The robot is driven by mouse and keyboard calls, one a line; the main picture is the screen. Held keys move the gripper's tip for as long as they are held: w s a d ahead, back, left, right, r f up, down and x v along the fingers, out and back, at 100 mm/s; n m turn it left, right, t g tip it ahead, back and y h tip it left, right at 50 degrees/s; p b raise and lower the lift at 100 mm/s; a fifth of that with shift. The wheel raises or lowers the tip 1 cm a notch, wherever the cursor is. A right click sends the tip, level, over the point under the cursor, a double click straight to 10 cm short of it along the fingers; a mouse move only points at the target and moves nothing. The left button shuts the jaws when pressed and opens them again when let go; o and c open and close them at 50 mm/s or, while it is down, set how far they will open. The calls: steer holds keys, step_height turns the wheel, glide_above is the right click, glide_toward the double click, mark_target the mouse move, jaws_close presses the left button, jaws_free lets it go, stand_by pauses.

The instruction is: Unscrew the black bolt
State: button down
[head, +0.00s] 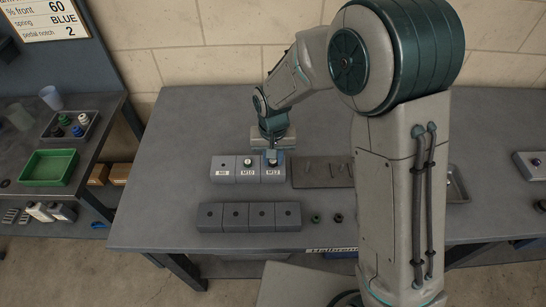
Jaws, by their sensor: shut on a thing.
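A grey block row (221,177) with labels M8, M10 and M12 stands on the workbench. The M8 hole is empty, and a pale-topped bolt (248,161) sits at M10. My gripper (272,157) points down over the M12 block and is shut on a small dark bolt at its top. The fingers hide most of this bolt, so its thread and how deep it sits cannot be seen.
A grey block with several empty holes (248,226) stands in front. Two small dark round parts, one greenish (315,218) and one black (338,217), lie right of it. A dark mat with thin pieces (310,183) lies to the right. The bench's left side is clear.

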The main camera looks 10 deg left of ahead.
steer(key=shift+n, duration=0.8)
steer(key=n, duration=0.4)
steer(key=shift+s+n, duration=0.1)
steer(key=shift+n, duration=0.4)
steer(key=n+p, duration=0.1)
steer(key=n, duration=0.2)
steer(key=shift+d, duration=0.1)
steer(key=shift+n, duration=1.1)
